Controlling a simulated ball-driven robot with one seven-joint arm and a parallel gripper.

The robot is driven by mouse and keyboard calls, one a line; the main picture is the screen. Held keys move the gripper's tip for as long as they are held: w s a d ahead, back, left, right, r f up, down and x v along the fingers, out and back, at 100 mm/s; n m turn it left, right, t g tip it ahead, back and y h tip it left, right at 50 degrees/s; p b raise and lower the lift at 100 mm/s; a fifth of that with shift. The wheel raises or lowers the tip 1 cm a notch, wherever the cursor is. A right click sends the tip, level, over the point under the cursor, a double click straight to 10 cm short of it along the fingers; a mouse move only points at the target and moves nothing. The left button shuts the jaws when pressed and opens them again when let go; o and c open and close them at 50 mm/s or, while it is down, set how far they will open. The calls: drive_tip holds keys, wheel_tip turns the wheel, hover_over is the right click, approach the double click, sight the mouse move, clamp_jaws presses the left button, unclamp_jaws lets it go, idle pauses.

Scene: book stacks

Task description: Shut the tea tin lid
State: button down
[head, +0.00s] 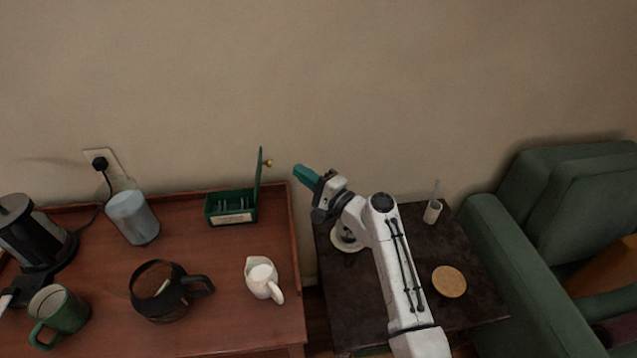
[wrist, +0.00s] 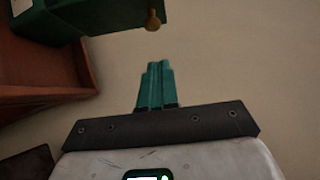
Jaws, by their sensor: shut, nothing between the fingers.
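The tea tin (head: 230,208) is a green box with a pale label, at the back right of the wooden sideboard in the head view. Its lid (head: 258,179) stands upright, open, on the tin's right side, with a brass knob (head: 268,163) facing right. In the wrist view the lid (wrist: 112,14) and knob (wrist: 153,20) show at the top. My gripper (head: 300,171) is to the right of the lid, apart from it, with teal fingers pointing left. In the wrist view the fingers (wrist: 158,70) are shut together and empty.
The wooden sideboard (head: 215,290) has a raised rim (head: 294,235). A dark side table (head: 400,270) and green armchair (head: 535,230) are right.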

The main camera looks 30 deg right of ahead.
drive_tip(key=shift+w+a+r+p, duration=0.2)
drive_tip(key=shift+w+a, duration=0.2)
drive_tip(key=shift+a, duration=0.3)
drive_tip(key=shift+w+a+r+p, duration=0.15)
drive_tip(key=shift+w+a, duration=0.25)
drive_tip(key=shift+a, duration=0.25)
drive_tip(key=shift+w+a+r+p, duration=0.2)
drive_tip(key=shift+w+a, duration=0.2)
drive_tip(key=shift+a, duration=0.3)
